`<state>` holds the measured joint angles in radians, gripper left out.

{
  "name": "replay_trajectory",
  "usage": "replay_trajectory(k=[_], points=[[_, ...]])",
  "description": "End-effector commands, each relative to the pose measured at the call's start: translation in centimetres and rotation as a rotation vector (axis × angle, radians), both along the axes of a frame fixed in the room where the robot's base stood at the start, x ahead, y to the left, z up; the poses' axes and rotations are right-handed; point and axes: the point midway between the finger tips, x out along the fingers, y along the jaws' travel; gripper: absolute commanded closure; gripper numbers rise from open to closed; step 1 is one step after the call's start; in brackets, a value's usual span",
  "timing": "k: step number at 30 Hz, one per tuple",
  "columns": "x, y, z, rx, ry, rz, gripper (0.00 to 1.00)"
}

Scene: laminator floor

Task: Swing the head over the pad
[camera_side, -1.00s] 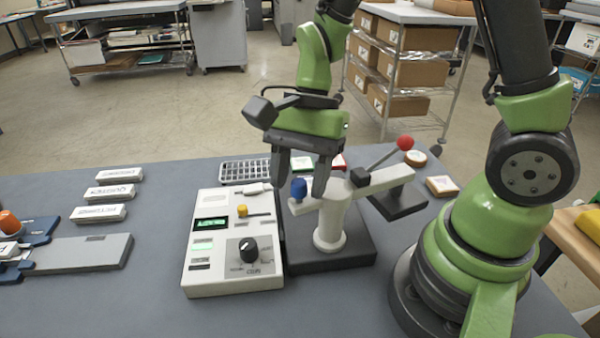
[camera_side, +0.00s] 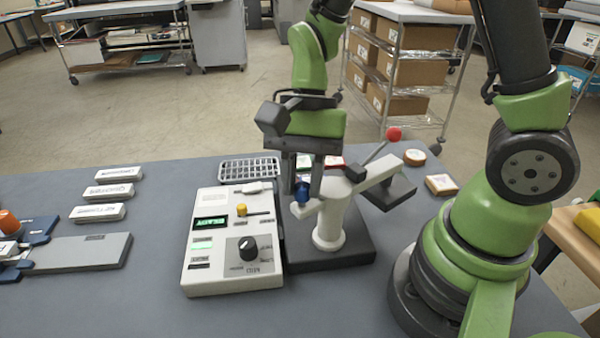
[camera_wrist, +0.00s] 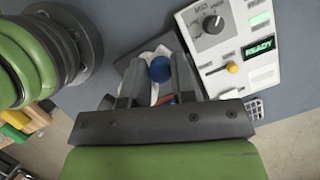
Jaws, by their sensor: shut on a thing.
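The swing press has a white post (camera_side: 329,235) on a dark base (camera_side: 345,257). Its white arm carries a dark, flat head (camera_side: 390,194) at the right, under a lever with a red ball (camera_side: 394,134). A blue knob (camera_side: 302,192) is on the arm's left end. My gripper (camera_side: 305,190) points down and is shut on the blue knob. In the wrist view the knob (camera_wrist: 160,69) sits between my two fingers. I cannot make out the pad; the post, arm and my gripper hide the area behind them.
A white control box (camera_side: 232,245) with a dial stands close left of the press; its display (camera_wrist: 259,46) reads READY. A wire tray (camera_side: 250,169) lies behind it. Coasters (camera_side: 441,185) lie at the right. White labelled blocks (camera_side: 108,191) and a grey plate (camera_side: 80,251) lie left.

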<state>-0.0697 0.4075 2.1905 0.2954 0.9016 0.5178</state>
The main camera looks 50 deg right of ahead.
Motion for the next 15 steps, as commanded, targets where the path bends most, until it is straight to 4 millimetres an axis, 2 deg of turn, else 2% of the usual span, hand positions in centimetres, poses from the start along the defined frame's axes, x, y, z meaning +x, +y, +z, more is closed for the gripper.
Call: replay_trajectory(k=[15], points=[[-2.6, 0.3, 0.0, -0.001, -0.001, 0.487, 1.00]])
